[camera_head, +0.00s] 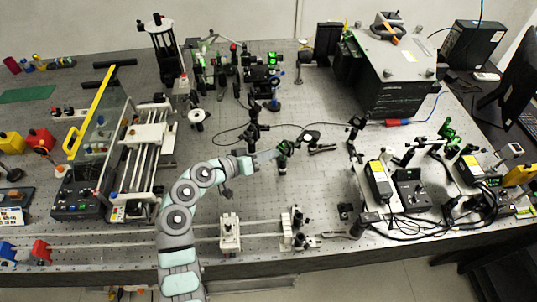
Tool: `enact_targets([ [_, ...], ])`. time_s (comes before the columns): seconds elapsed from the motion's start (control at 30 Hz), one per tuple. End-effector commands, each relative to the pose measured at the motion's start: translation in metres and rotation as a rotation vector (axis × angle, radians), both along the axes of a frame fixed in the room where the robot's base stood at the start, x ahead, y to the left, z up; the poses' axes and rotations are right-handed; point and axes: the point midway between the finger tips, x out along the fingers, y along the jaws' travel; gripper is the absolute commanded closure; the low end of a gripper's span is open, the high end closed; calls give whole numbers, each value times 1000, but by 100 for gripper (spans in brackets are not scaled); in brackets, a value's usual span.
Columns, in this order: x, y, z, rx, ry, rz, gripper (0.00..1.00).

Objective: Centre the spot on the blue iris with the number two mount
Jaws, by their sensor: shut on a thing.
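I cannot read a number on the mount. A small blue-topped post (273,103) stands farther back and may be the blue iris. Its opening and any spot on it are too small to tell.
Black optics on posts (254,130) stand just behind my gripper, with a cable beside them. A railed stage (145,150) is at left, a large black box (392,75) at back right. Cabled controllers (411,190) fill the right. A white carriage (230,232) sits on front rails.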

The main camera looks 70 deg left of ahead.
Motion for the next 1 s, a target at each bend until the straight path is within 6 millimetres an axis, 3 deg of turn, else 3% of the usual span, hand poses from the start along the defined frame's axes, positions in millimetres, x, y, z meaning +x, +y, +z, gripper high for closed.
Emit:
enact_targets([
  [0.5,-2,3,-4,-368,-176,1,100],
  [1.0,-2,3,-6,-479,-228,4,100],
])
